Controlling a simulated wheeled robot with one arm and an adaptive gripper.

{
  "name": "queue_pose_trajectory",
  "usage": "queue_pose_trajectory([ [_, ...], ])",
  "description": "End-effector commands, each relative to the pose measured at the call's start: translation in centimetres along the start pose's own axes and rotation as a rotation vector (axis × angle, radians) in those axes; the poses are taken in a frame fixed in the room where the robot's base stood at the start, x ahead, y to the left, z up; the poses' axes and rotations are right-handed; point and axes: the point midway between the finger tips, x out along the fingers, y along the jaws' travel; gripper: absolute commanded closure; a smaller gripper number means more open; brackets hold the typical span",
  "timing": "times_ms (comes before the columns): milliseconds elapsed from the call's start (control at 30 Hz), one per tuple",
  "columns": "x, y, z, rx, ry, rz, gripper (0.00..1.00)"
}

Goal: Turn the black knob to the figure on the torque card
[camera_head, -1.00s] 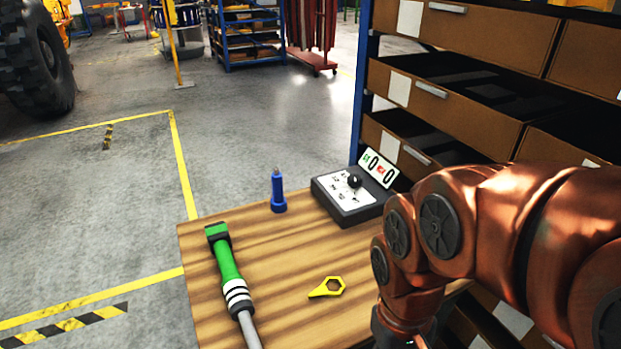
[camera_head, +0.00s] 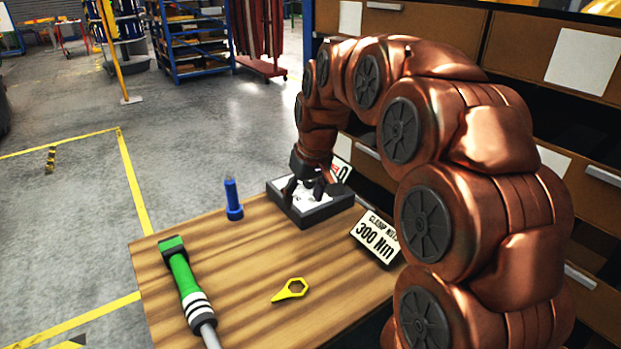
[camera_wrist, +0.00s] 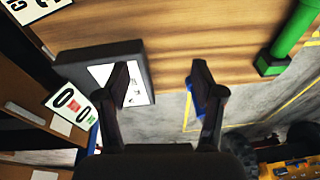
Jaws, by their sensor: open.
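The torque card (camera_head: 376,238) stands at the right side of the bench and reads "CLAMP NUTS 300 Nm". The dark control box (camera_head: 325,212) with a white dial face sits at the bench's back edge. Its black knob is hidden behind my gripper in the head view, and I cannot make it out in the wrist view. My gripper (camera_head: 305,190) is open at the box, fingers pointing down. In the wrist view its left finger overlaps the box (camera_wrist: 80,72) and its right finger is beyond the box's edge. I cannot tell whether it touches anything.
A small display card (camera_head: 341,170) behind the box is partly covered; it also shows in the wrist view (camera_wrist: 70,108). Drawers are behind.

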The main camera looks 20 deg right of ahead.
Motion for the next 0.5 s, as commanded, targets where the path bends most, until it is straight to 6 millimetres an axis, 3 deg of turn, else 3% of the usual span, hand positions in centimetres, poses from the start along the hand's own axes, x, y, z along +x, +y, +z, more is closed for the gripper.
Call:
queue_pose_trajectory([
  [33, 0.5, 1.1, -1.7, 0.002, 0.018, 0.003, 0.32],
  [233, 1.5, 5.6, -7.5, -0.001, 0.098, 0.023, 0.32],
  [500, 2.7, 10.5, -12.0, -0.001, 0.166, 0.055, 0.32],
])
